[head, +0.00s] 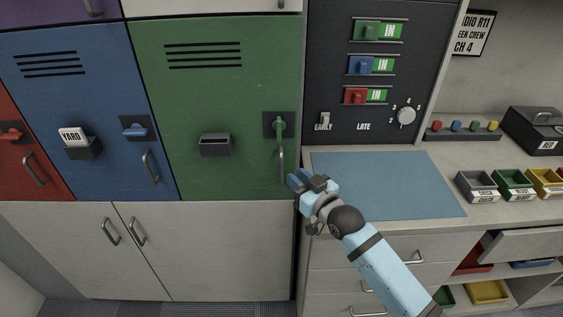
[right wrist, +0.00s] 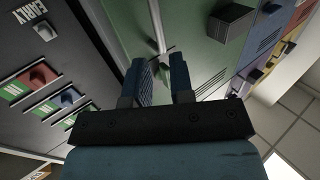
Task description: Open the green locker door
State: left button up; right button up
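The green locker door (head: 220,90) looks shut, flush with its neighbours. Near its right edge are a green latch lever (head: 279,127) on a dark plate, pointing down, and a metal pull handle (head: 282,164) below it. My right gripper (head: 301,181) is just right of the handle's lower end, near the door's edge. In the right wrist view my right gripper (right wrist: 162,72) has its two fingers apart with nothing visible held between them. The green door (right wrist: 195,30) shows beyond the fingertips. Whether they touch the handle I cannot tell. My left gripper is not in view.
A blue locker door (head: 75,110) and a red one (head: 20,150) are at the left, their latch levers horizontal. A dark panel (head: 335,75) with several switches stands right of the green door. A blue mat (head: 385,185) lies bare on the counter.

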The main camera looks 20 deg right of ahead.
aim_at(282, 165)
jog(key=x, duration=0.7)
jog(key=shift+w+f, duration=0.1)
jog(key=shift+w, duration=0.1)
grip_shut()
